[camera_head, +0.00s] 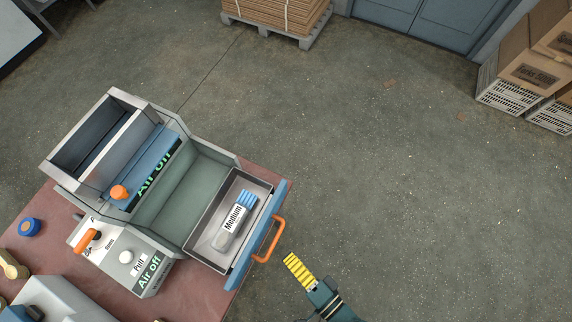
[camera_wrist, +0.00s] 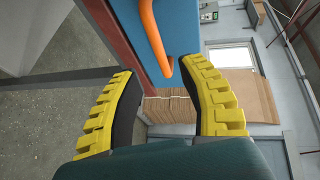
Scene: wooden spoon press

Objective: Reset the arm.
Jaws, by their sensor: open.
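My gripper (camera_head: 300,272) is at the lower middle of the head view, just right of the orange drawer handle (camera_head: 269,240) and apart from it. In the wrist view my gripper (camera_wrist: 165,105) is open, its yellow ribbed fingers spread with nothing between them. The orange handle also shows in the wrist view (camera_wrist: 154,36), ahead of the fingers on the blue drawer front (camera_wrist: 125,20). The drawer (camera_head: 190,240) of the press is pulled out and holds a grey-white object labelled "Medium" with blue ends (camera_head: 234,222).
The press (camera_head: 175,195) stands on a reddish table (camera_head: 200,300) with a control box (camera_head: 128,262) marked "Air off". A blue ring-like object (camera_head: 30,227) and a wooden spoon (camera_head: 12,265) lie at left. The floor right of the table is open. Boxes (camera_head: 535,60) stand far right.

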